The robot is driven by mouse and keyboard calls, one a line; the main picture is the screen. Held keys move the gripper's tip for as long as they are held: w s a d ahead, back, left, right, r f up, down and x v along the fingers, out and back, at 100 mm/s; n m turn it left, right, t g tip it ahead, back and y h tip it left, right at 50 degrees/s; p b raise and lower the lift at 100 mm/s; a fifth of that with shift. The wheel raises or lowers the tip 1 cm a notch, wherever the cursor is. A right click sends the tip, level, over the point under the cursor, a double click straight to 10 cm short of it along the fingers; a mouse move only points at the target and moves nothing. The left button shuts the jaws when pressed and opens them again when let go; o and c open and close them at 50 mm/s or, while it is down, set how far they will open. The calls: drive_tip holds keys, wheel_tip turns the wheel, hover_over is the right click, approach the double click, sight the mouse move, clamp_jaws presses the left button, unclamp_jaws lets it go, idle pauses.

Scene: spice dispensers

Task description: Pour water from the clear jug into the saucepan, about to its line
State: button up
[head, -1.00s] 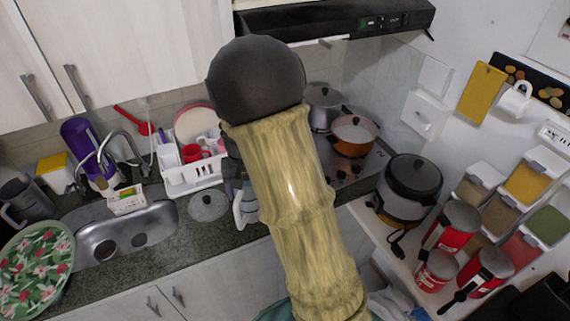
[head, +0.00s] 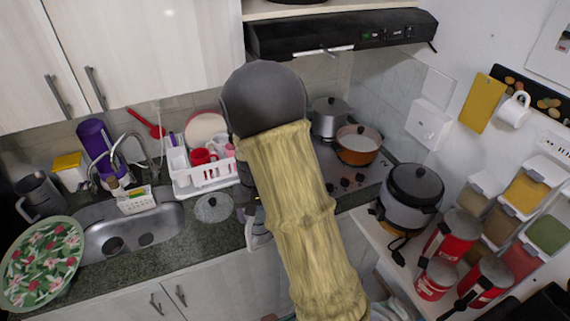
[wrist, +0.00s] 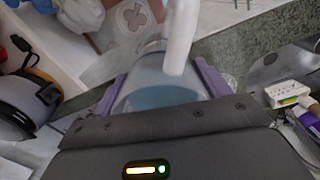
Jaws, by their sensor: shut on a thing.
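My gripper (wrist: 168,92) is shut on the clear jug (wrist: 150,58), with its purple fingers on both sides. Bluish water (wrist: 160,96) shows inside the jug, and its white handle stands toward the top of the wrist view. In the head view my arm covers most of the gripper; a pale part of the jug (head: 259,232) shows beside the arm, in front of the counter.
A lidded grey pot (head: 328,118) stands beside the saucepan. A rice cooker (head: 411,196) sits on the right counter near red canisters (head: 455,235) and spice dispensers. A white dish rack (head: 205,178), a glass lid (head: 213,208) and the sink (head: 135,232) are left. The range hood (head: 340,34) hangs above.

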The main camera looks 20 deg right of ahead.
wheel_tip(320, 180, down, 23)
drive_tip(key=n+b, duration=0.2)
drive_tip(key=b, duration=0.3)
drive_tip(key=shift+b, duration=0.3)
drive_tip(key=shift+w+r, duration=0.15)
